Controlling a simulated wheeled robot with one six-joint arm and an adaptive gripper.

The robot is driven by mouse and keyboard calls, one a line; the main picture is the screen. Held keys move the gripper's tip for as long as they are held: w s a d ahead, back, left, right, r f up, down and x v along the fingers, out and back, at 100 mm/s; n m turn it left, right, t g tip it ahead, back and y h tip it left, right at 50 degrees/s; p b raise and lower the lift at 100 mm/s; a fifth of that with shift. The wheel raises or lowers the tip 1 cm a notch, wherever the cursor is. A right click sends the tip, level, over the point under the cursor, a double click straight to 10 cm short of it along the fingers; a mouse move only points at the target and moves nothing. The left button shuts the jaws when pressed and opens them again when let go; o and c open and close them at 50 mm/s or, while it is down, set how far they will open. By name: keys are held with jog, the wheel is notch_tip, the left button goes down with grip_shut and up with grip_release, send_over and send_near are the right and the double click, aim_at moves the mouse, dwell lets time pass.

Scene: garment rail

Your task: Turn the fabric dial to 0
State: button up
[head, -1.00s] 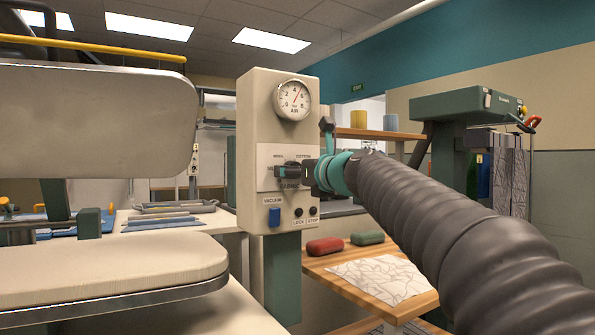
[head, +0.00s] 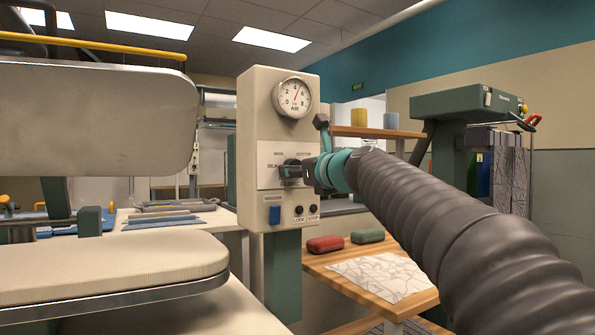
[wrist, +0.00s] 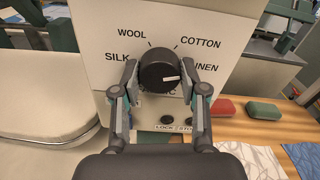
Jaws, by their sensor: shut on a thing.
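The fabric dial (wrist: 157,68) is a round black knob on the pale control panel (wrist: 92,30). Its white pointer mark faces right, roughly toward the LINEN label. SILK, WOOL and COTTON run round its left and top. My gripper (wrist: 158,78) is shut on the dial, one finger on each side. The lettering below the dial is mostly hidden, and I cannot read a 0 there. In the head view my gripper (head: 303,171) reaches the dial (head: 289,170) from the right and partly covers it.
An air gauge (head: 292,98) sits above the dial. A blue vacuum button (head: 274,215) and small black lock and stop buttons (head: 299,210) sit below. The padded press (head: 95,120) stands left. Red (head: 325,244) and green (head: 367,236) cases lie on a wooden table at right.

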jog(key=m+b, duration=1.1)
jog(key=m, duration=2)
jog(key=shift+r, duration=0.15)
dwell(0.8)
dwell(0.5)
jog(key=o, duration=1.1)
jog(key=shift+o, duration=0.2)
